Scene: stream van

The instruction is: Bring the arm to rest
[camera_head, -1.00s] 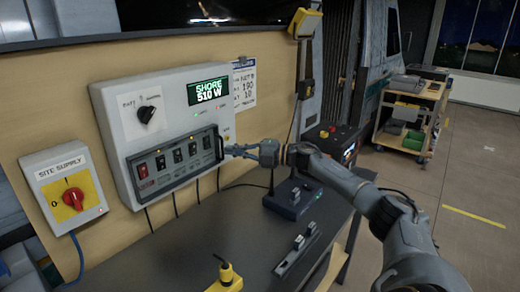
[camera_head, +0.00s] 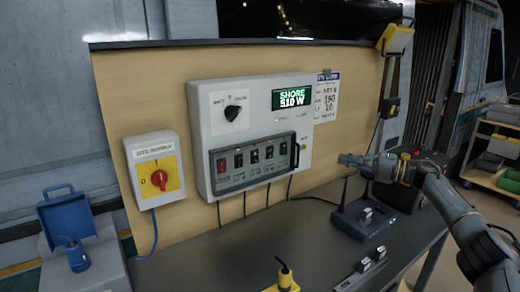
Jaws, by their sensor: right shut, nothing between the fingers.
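My right arm comes in from the right, and its gripper (camera_head: 343,159) points left above the dark bench. The gripper is shut and empty. It appears apart from the grey power panel (camera_head: 205,165), just to the right of the panel's edge in the picture. The panel has a green display (camera_head: 292,97) reading "SHORE 510 W", a black rotary knob (camera_head: 232,113) and a row of switches (camera_head: 254,157). My left gripper is not in view.
A site supply box (camera_head: 155,165) with a red knob is left of the panel. A black radio-like device (camera_head: 363,220) stands under the arm on the bench (camera_head: 215,262). A cart (camera_head: 495,165) stands right.

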